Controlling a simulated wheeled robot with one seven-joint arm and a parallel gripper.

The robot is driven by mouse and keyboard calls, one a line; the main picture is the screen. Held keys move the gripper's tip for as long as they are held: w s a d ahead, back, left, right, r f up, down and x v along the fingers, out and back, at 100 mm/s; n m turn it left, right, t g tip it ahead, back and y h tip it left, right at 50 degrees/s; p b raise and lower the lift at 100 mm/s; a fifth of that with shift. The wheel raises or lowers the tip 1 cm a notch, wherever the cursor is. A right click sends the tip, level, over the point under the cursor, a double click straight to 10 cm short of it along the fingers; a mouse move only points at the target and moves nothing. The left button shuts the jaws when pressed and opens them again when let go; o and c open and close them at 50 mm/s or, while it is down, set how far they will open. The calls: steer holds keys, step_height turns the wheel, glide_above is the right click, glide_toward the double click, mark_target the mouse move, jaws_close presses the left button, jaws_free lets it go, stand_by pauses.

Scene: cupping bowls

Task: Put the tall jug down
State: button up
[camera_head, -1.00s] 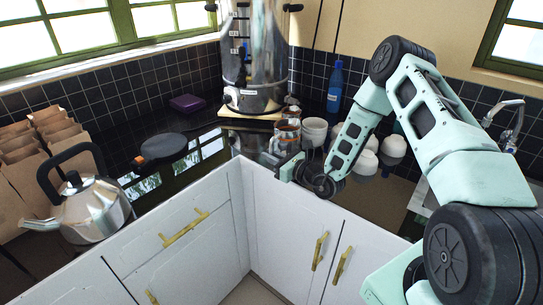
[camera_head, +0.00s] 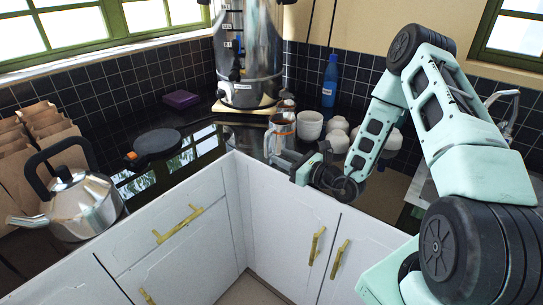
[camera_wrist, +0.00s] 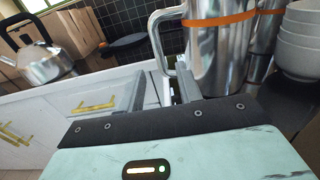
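The tall jug (camera_head: 282,132) is shiny metal with an orange band and stands upright on the dark counter near its inner corner. It also shows close up in the wrist view (camera_wrist: 222,62), with its handle toward my gripper and its base hidden behind the gripper body. My gripper (camera_head: 291,160) is just in front and to the right of the jug in the head view. In the wrist view its two fingers (camera_wrist: 160,86) are spread apart with a gap between them.
White bowls (camera_head: 310,125) are stacked right of the jug, with more white bowls behind my arm. A second metal vessel (camera_wrist: 265,45) stands behind the jug. A large urn (camera_head: 245,60), blue bottle (camera_head: 329,85), black pan (camera_head: 157,143) and kettle (camera_head: 82,203) stand on the counter.

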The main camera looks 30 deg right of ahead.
steer(key=b+v, duration=0.1)
steer(key=v, duration=0.3)
steer(key=shift+s+d, duration=0.1)
steer(key=shift+s, duration=0.25)
steer(key=s+a+r+n+g+y, duration=0.3)
steer(key=a+r+n+g+y, duration=0.15)
steer(key=a, duration=0.35)
steer(key=s+a+r+n+g+y, duration=0.2)
steer(key=a+r+n+g+y, duration=0.25)
steer(key=a, duration=0.45)
steer(key=s+a+r+n+g+h, duration=0.1)
steer(key=s+a+r+n+g, duration=0.1)
steer(key=s+a+n+g, duration=0.85)
steer(key=s+d+r+n+t+h, duration=0.2)
steer(key=s+n+h, duration=1)
steer(key=n, duration=0.8)
steer(key=shift+s+d+t+h, duration=0.3)
steer(key=shift+d+t+h, duration=0.2)
steer(key=shift+h, duration=0.6)
